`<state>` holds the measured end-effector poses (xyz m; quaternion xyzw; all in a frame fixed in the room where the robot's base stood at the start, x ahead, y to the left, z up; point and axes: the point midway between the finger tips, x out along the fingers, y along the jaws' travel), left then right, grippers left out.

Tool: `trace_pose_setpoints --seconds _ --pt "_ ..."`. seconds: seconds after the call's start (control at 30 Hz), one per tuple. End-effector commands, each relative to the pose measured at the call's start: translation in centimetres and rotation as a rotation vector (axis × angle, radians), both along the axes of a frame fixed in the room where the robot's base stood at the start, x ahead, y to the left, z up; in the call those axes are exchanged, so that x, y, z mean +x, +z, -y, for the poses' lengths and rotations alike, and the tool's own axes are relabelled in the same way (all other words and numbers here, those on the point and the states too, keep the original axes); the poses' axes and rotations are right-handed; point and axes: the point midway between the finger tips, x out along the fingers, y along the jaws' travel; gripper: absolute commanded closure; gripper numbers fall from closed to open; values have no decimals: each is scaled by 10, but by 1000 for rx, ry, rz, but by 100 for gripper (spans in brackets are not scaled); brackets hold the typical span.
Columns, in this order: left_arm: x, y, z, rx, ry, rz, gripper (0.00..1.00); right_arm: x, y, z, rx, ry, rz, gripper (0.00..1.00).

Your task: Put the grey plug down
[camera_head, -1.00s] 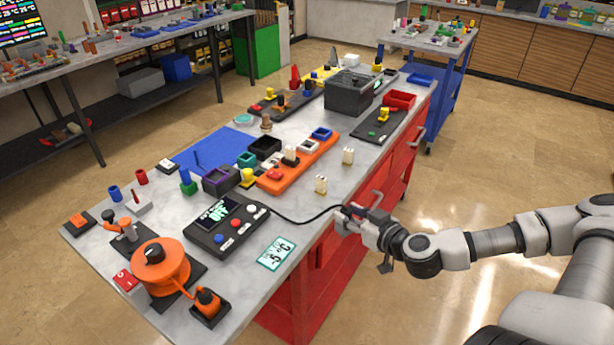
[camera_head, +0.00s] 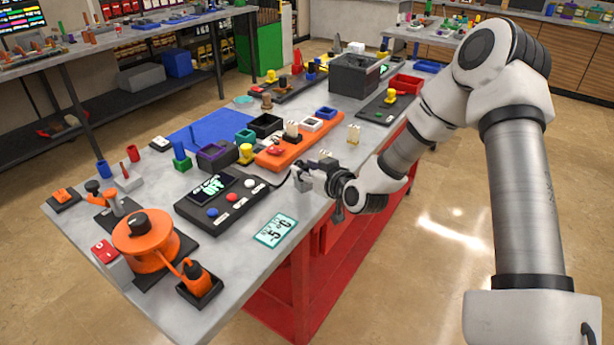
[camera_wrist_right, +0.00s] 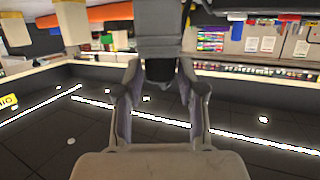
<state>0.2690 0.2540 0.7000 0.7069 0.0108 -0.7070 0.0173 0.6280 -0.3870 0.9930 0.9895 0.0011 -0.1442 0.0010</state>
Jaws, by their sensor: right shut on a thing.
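My right gripper (camera_head: 303,182) is over the near right edge of the grey workbench (camera_head: 262,288), beside the control box. It also shows in the wrist view (camera_wrist_right: 160,85), where its two fingers are closed on the grey plug (camera_wrist_right: 160,28). In the head view the plug is small and mostly covered by the gripper. My left gripper is out of view.
A temperature card (camera_head: 274,230) lies in front of the box. The orange pump (camera_head: 146,237) is at the near left. The box display reads OFF.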

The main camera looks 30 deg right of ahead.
Motion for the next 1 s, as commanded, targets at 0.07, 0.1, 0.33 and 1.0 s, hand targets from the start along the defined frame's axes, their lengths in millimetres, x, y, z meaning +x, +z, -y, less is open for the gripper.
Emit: trace_pose_setpoints --seconds 0.07,0.1,0.33,1.0 --pt "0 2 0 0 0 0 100 0 -13 0 -1 0 -4 98" --pt "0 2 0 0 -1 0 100 0 -17 0 -1 0 -2 98" --pt "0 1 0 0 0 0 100 0 -18 1 0 -1 1 98" --pt "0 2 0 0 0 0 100 -12 -14 2 4 -3 0 36"
